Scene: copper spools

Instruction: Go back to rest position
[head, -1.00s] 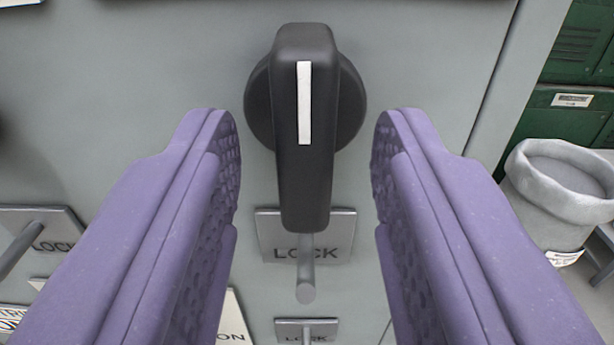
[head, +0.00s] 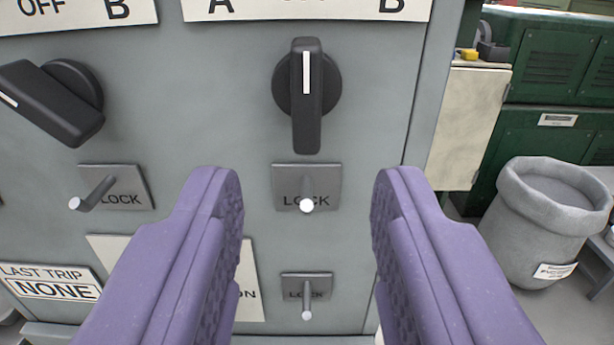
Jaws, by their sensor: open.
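My gripper (head: 307,190) shows in the head view as two purple padded fingers, spread wide apart with nothing between them but the view of the panel. A black rotary knob (head: 307,110) with a white line sits on the grey panel (head: 200,130) ahead, above the fingertips. Its handle points straight up and down. The fingers are apart from the knob. A LOCK plate with a metal peg (head: 307,186) is below the knob, seen between the fingers.
A second black knob (head: 55,100), tilted, is at the left. Another LOCK peg (head: 95,193) sits below it. A smaller LOCK peg (head: 307,298) is lower down. A grey bin (head: 540,225) and green lockers (head: 560,80) stand at the right, past the panel's edge.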

